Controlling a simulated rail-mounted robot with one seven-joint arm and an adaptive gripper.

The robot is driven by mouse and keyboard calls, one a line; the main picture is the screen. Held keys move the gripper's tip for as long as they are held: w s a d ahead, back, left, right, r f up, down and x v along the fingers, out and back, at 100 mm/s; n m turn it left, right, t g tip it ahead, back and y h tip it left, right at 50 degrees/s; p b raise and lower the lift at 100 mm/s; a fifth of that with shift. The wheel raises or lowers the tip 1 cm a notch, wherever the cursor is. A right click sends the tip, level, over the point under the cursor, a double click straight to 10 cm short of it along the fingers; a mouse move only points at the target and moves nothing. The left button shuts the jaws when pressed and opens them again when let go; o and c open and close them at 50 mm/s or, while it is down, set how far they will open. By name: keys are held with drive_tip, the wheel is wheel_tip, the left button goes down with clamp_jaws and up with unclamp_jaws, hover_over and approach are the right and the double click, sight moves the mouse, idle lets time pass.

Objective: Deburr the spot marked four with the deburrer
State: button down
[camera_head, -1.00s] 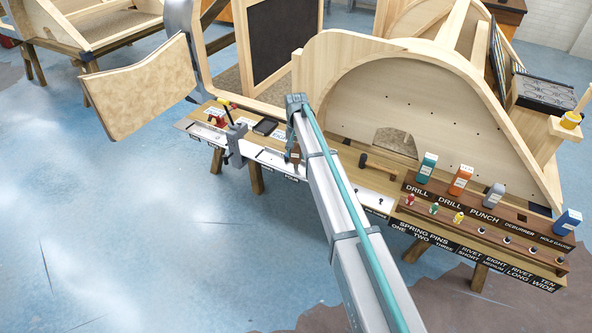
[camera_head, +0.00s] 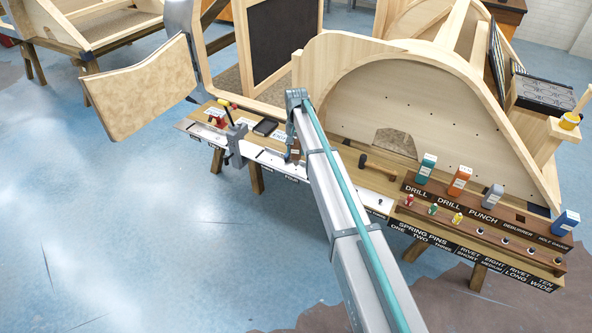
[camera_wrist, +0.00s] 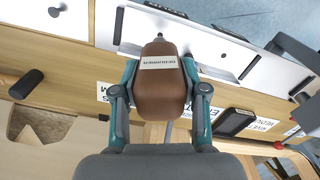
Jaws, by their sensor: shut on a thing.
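My gripper (camera_wrist: 158,62) is shut on the deburrer (camera_wrist: 160,88), a brown rounded block labelled DEBURRER, with one finger on each side. In the head view the deburrer (camera_head: 295,155) shows just below the end of my arm, over the front of the bench by the label FOUR (camera_head: 292,180). In the wrist view the light metal strip (camera_wrist: 135,25) lies past the deburrer's far end.
A grey clamp (camera_head: 235,145) stands on the bench edge left of my gripper. A black tray (camera_head: 265,127) lies behind it. The tool rack (camera_head: 425,195) holds several bottle-shaped tools. A tall wooden arch panel (camera_head: 350,110) stands behind.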

sight(296, 141)
drive_tip(key=shift+r, duration=0.65)
drive_tip(key=shift+r+p, duration=1.3)
drive_tip(key=shift+r, duration=1.1)
